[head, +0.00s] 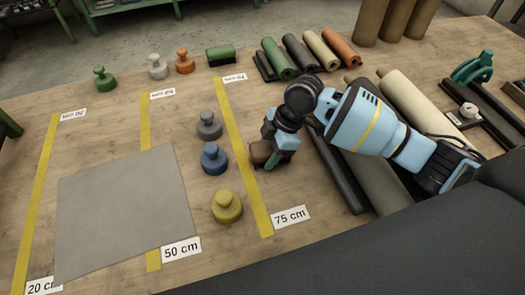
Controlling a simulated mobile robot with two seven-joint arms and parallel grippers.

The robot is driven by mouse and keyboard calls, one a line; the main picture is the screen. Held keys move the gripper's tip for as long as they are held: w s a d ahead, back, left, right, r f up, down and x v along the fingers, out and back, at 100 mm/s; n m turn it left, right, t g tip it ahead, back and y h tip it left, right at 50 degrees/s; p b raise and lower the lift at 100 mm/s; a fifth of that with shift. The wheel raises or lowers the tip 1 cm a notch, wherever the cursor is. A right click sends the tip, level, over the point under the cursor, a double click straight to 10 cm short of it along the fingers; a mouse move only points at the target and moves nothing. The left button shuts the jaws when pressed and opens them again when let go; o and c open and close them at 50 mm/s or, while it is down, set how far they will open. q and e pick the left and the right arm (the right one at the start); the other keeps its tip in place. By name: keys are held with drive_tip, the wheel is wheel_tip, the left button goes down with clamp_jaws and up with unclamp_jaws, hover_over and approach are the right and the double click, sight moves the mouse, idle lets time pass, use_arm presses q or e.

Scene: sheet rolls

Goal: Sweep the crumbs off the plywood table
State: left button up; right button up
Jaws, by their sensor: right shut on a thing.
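The plywood table (120,130) fills most of the head view. I cannot make out any crumbs on its surface. My right gripper (274,158) is low over the table, just right of the yellow strip by the 75 cm label. It is shut on a small brown thing (262,152), partly hidden by the fingers; I cannot tell what it is. A green brush-like block (220,55) with dark bristles stands at the back. My left gripper is not in view.
A grey sheet (125,210) lies at the left front. Several knobbed weights, including a yellow one (227,207) and a blue one (214,158), stand left of my gripper. Rolls, including a cream one (415,105), lie right and behind. Yellow strips (145,130) cross the table.

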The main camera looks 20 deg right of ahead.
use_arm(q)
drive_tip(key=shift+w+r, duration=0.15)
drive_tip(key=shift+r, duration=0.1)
use_arm(e)
drive_tip(key=shift+d+f, duration=0.1)
drive_tip(key=shift+d, duration=0.8)
drive_tip(key=shift+d, duration=0.1)
drive_tip(key=shift+d+p, duration=0.4)
drive_tip(key=shift+d, duration=1.3)
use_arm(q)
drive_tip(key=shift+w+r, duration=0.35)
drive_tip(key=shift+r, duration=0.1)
use_arm(e)
drive_tip(key=shift+w, duration=0.85)
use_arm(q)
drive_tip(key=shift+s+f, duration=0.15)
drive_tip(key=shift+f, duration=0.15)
use_arm(e)
drive_tip(key=shift+a, duration=0.15)
